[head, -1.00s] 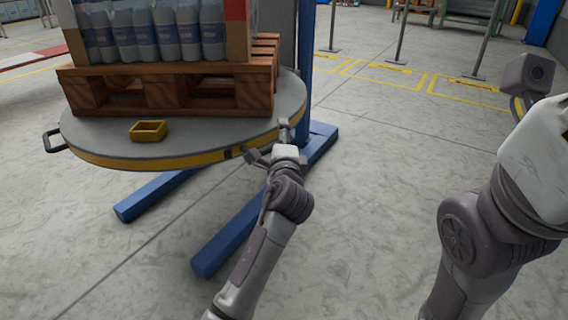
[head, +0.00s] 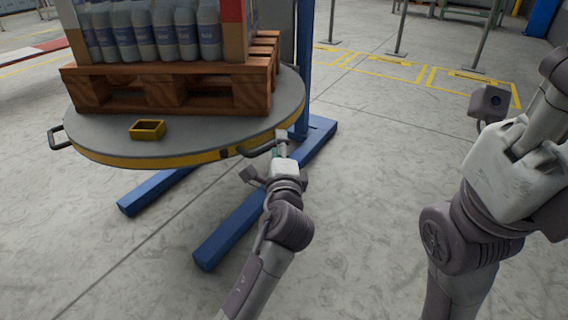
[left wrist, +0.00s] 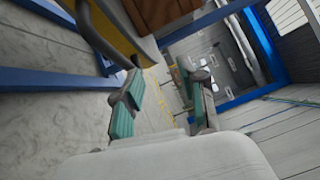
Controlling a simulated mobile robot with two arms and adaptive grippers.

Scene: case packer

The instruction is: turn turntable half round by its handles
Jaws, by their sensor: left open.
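The turntable (head: 200,135) is a round grey plate with a yellow rim, at the left of the head view. One dark handle (head: 57,138) sticks out at its left side. Another handle (head: 256,150) sticks out at its near right edge. My left gripper (head: 281,138) is at the outer right end of that near handle. In the left wrist view its teal-padded fingers (left wrist: 160,100) are apart, with a grey bar by the left finger. I cannot tell whether they touch. My right arm is raised at the right; its gripper's fingers are not clear.
A wooden pallet (head: 170,88) with bottles (head: 160,35) stands on the turntable. A small yellow open box (head: 148,130) lies on the plate's front. Blue floor legs (head: 240,225) reach out below. The floor between my arms is clear.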

